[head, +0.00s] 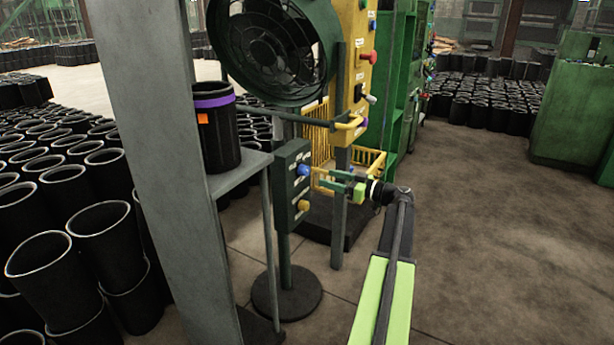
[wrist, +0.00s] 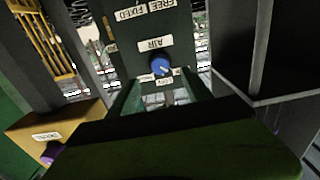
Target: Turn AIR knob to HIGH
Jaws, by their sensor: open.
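The blue AIR knob (head: 303,170) sits on the face of a dark green control box (head: 284,212) on a post. In the wrist view the blue knob (wrist: 159,66) is under the AIR label (wrist: 155,45), with a pale mark on its face. Small labels below it are partly covered and too small to read surely. My gripper (head: 322,181) is just to the right of the box, pointing at it, open and empty. In the wrist view its two fingers (wrist: 162,88) lie below and either side of the knob. I cannot tell whether they touch it.
A yellow knob (head: 303,205) is below the blue one. A yellow panel (head: 356,75) with switches and a fan (head: 272,45) stand behind. A grey shelf (head: 240,172) holds a black sleeve (head: 216,135) left of the box. Open floor (head: 490,220) lies right.

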